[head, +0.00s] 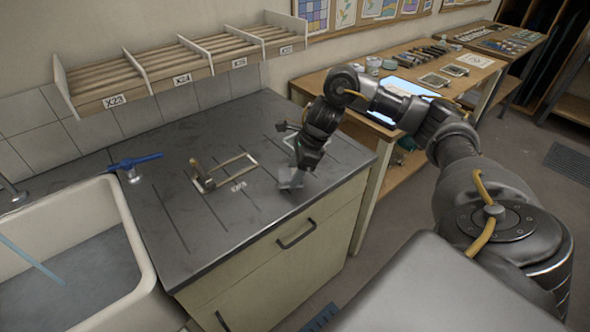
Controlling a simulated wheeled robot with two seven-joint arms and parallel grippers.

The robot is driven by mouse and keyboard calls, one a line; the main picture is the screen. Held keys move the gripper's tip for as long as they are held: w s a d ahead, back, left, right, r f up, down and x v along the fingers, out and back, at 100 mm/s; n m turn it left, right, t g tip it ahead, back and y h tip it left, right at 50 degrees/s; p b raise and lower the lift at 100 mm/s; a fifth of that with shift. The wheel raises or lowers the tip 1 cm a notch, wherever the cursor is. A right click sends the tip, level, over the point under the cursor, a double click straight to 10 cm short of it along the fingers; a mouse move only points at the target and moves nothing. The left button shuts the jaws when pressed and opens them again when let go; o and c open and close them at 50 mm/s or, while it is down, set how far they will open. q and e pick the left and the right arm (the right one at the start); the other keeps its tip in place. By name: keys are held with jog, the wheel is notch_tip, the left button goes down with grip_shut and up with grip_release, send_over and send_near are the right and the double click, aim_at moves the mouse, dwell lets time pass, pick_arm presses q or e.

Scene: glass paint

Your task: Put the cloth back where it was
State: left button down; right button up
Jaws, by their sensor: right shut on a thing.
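My right gripper (300,167) reaches down over the dark worktop, near its front right edge. It is shut on a small grey piece that looks like the cloth (291,181). The cloth hangs at the fingertips, at or just above the worktop (215,240); I cannot tell whether it touches. The fingers and wrist hide part of it. My left gripper is not in view.
A brass frame with an upright catch (203,181) sits mid-worktop, left of the gripper. A white sink (135,240) and blue tap lever (135,162) are at left. A labelled wooden rack (185,77) runs along the wall. A wooden table (400,160) stands at right.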

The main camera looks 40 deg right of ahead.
jog(key=shift+f, duration=0.15)
dwell(0.5)
jog(key=shift+s+d+f, duration=0.25)
jog(key=shift+d, duration=0.05)
jog(key=shift+f+b, duration=0.3)
jog(key=shift+b, duration=0.25)
dwell(0.7)
jog(key=o, duration=0.9)
jog(key=shift+o, duration=0.2)
jog(key=p+v, duration=0.2)
jog(key=v, duration=0.8)
jog(key=shift+r+p, duration=0.3)
jog(key=shift+r, duration=0.05)
jog(key=shift+d, duration=0.1)
